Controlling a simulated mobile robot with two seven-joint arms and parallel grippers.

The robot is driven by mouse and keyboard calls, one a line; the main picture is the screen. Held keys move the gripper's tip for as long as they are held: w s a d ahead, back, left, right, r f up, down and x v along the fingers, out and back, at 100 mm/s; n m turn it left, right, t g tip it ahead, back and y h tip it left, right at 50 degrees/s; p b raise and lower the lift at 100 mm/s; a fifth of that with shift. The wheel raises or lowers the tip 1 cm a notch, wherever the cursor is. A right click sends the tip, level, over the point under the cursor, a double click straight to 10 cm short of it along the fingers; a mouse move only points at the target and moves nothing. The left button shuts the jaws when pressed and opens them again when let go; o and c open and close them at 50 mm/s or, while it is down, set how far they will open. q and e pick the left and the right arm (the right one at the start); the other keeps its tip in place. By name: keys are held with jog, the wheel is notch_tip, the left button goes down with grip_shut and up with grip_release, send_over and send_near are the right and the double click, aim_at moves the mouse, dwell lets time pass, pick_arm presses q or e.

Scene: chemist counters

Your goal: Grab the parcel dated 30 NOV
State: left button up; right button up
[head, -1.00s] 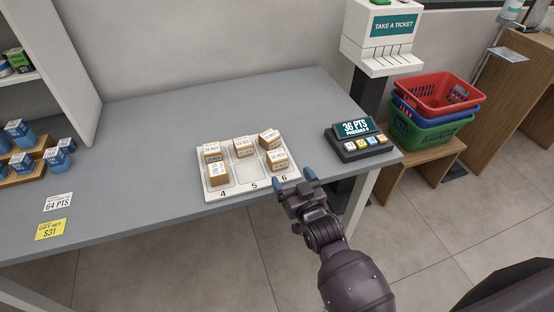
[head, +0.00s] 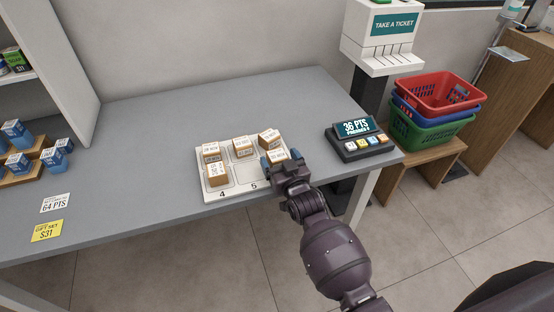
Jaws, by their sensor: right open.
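A white tray (head: 247,174) with numbered places lies near the front edge of the grey counter. Several small brown parcels with white date labels stand in it: front left (head: 219,175), back left (head: 211,153), back middle (head: 243,147), back right (head: 269,138) and front right (head: 277,155). Place 5 is empty. The dates are too small to read surely. My right gripper (head: 281,158) is open, its blue fingertips at the front right parcel, which it partly covers. Whether the fingers touch that parcel cannot be told. My left gripper is out of view.
A points display (head: 357,141) stands right of the tray. Blue-labelled boxes (head: 18,134) and price cards (head: 47,231) are on the left. Stacked baskets (head: 436,110) and a ticket machine (head: 385,35) stand beyond the counter. The counter behind the tray is clear.

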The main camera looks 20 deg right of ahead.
jog(key=c, duration=1)
jog(key=shift+c, duration=0.2)
jog(key=shift+r, duration=0.15)
